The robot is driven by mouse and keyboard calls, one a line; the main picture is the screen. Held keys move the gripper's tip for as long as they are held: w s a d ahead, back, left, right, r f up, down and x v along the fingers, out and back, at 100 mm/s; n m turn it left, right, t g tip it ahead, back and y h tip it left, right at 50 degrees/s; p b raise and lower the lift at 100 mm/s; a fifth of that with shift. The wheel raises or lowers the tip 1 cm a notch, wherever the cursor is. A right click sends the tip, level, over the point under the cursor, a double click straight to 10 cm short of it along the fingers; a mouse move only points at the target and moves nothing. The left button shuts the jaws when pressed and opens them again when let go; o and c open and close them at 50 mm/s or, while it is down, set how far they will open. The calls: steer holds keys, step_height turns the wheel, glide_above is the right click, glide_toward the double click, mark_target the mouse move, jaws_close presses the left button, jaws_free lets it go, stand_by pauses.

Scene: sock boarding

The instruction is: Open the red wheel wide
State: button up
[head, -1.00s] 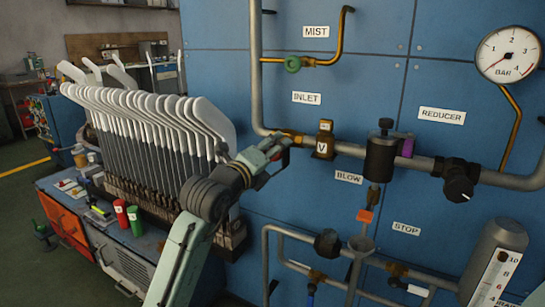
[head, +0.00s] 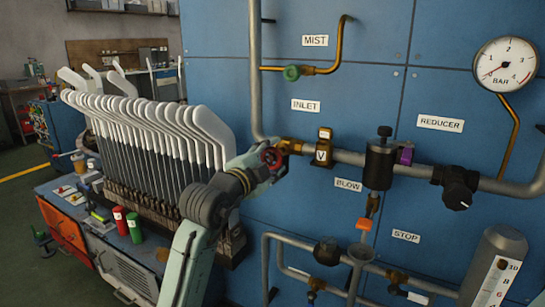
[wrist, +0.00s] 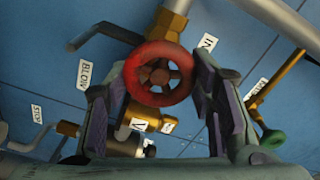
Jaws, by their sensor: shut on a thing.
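The red wheel (head: 270,157) is a small round handwheel with spokes on the brass valve by the INLET label. In the wrist view the wheel (wrist: 158,75) faces me between my two fingers. My gripper (head: 268,164) is shut on its rim, with one finger on each side (wrist: 160,100). The wheel's turning angle cannot be told.
A brass V fitting (head: 323,150), a black reducer knob (head: 459,188) and a green MIST wheel (head: 291,73) sit on pipes nearby. The pressure gauge (head: 506,64) is upper right. White sock boards (head: 150,120) stand close left of my arm.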

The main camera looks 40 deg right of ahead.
steer(key=n+p, duration=0.1)
steer(key=n, duration=0.3)
steer(key=shift+r+n+p, duration=0.15)
steer(key=shift+n+p, duration=0.15)
steer(key=shift+n, duration=0.1)
steer(key=n+p, duration=0.2)
steer(key=n, duration=0.2)
steer(key=shift+w+r, duration=0.1)
steer(key=n+p, duration=0.3)
steer(key=n, duration=0.2)
steer(key=shift+w, duration=0.1)
steer(key=n+p, duration=0.3)
steer(key=n, duration=0.1)
steer(key=shift+w+a+n, duration=0.1)
steer(key=shift+n, duration=0.2)
steer(key=n+p, duration=0.3)
steer(key=n, duration=0.1)
steer(key=shift+p, duration=0.4)
steer(key=n, duration=0.3)
steer(key=shift+p, duration=0.4)
steer(key=n, duration=0.4)
steer(key=shift+w+f+n, duration=0.1)
steer(key=shift+f+n, duration=0.2)
steer(key=shift+n, duration=0.1)
steer(key=shift+a+f+n, duration=0.1)
steer(key=shift+n, duration=1.7)
